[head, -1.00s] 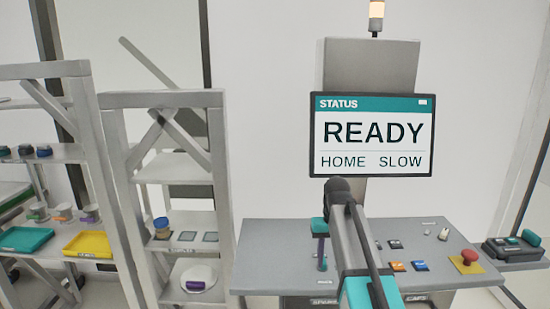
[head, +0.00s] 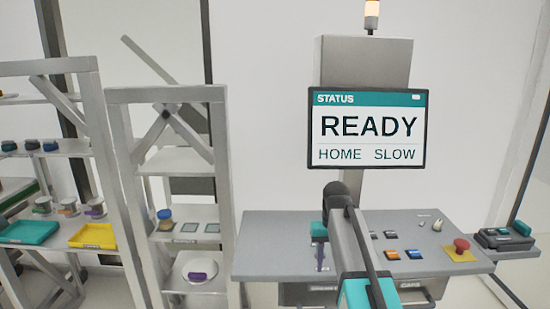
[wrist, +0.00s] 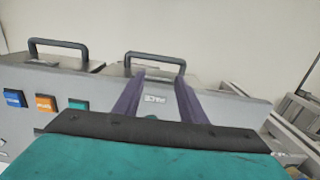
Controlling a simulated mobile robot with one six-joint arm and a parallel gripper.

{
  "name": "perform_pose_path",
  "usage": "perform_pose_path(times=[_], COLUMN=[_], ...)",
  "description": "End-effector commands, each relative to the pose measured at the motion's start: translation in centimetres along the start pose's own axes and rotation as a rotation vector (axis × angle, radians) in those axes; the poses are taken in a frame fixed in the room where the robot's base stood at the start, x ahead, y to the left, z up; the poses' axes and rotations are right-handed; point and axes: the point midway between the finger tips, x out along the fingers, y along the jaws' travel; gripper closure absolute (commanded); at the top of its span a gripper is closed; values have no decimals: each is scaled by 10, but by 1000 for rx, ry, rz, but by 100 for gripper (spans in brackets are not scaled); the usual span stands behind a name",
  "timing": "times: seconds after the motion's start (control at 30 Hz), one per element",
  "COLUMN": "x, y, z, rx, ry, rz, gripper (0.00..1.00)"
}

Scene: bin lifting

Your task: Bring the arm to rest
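My arm reaches forward over the grey console (head: 262,232) in the head view, with its dark elbow near the console's far edge. My gripper (head: 320,266) hangs down at the left of the arm, teal above with purple fingers, over the left part of the console. In the wrist view my gripper (wrist: 160,80) shows two purple fingers spread apart with nothing between them. The status screen (head: 367,130) above the console reads READY, HOME and SLOW. Whether the fingertips touch anything cannot be told.
The console carries blue and orange buttons (head: 391,255) and a red mushroom button (head: 461,246) on a yellow plate. Two dark handles (wrist: 154,57) show in the wrist view. Shelves at left hold a teal tray (head: 28,232), a yellow tray (head: 92,236) and a jar (head: 164,219).

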Motion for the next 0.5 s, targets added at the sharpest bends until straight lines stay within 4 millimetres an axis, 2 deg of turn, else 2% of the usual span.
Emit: perform_pose_path(times=[0.37,0.5], x=[66,108], y=[-1,-2], z=[11,24], rx=[-1,-2], ry=[-75,-126], rz=[-1,-2], gripper=[62,62])
